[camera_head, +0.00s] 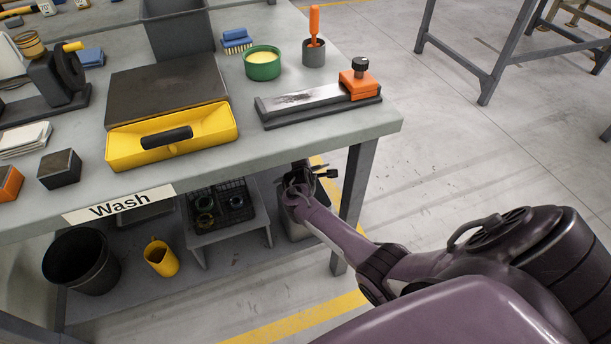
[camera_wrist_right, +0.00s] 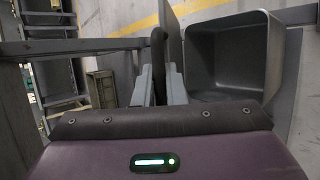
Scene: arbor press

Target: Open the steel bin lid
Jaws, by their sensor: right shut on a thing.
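My left gripper is not in view.
The wash table (camera_head: 300,138) overhangs the bin, and its leg (camera_head: 352,200) stands close to my right forearm. A low stand (camera_head: 228,236) with a black crate, a yellow jug (camera_head: 161,257) and a black bucket (camera_head: 82,262) are to the left.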

